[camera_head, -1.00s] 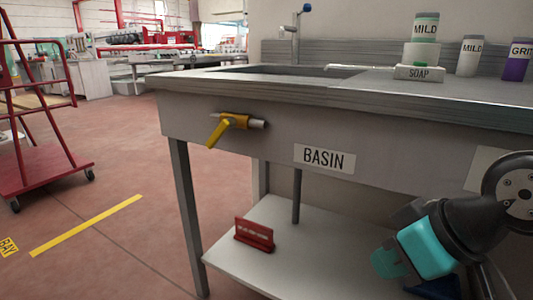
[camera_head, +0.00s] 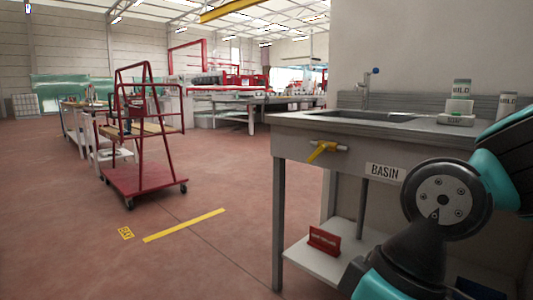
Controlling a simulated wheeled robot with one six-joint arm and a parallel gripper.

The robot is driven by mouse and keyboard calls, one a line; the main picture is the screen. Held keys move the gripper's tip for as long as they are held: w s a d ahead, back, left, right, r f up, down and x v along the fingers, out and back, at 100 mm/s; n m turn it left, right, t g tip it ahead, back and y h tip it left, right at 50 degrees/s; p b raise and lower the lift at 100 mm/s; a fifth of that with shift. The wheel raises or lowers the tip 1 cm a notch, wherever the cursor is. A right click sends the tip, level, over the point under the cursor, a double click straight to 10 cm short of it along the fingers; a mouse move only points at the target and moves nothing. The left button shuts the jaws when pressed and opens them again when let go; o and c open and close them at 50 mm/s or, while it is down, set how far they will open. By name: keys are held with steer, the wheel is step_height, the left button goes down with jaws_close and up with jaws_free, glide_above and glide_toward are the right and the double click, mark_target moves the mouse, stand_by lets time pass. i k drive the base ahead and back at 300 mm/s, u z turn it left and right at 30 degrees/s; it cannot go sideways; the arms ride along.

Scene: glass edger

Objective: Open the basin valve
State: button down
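The basin valve (camera_head: 323,149) is on the front apron of the metal basin (camera_head: 300,119), near its left end. It has a yellow body on a short horizontal grey pipe. Its yellow lever slants down and to the left, at an angle to the pipe. The BASIN label (camera_head: 385,172) is to the right of the valve and below it. My arm fills the lower right of the view, in front of the basin's right part. Nothing touches the valve. I cannot make out my gripper's fingers.
A red sign (camera_head: 324,240) stands on the lower shelf (camera_head: 300,256). A tap (camera_head: 366,90) and soap bottles (camera_head: 461,97) are on top. A red trolley (camera_head: 145,178) stands on the left. The floor left of the basin is open, with a yellow line (camera_head: 184,225).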

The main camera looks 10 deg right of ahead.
mark_target(325, 147)
steer(key=u, duration=0.55)
steer(key=i, duration=1.15)
steer(key=z, duration=0.8)
steer(key=i, duration=0.4)
steer(key=z, duration=0.4)
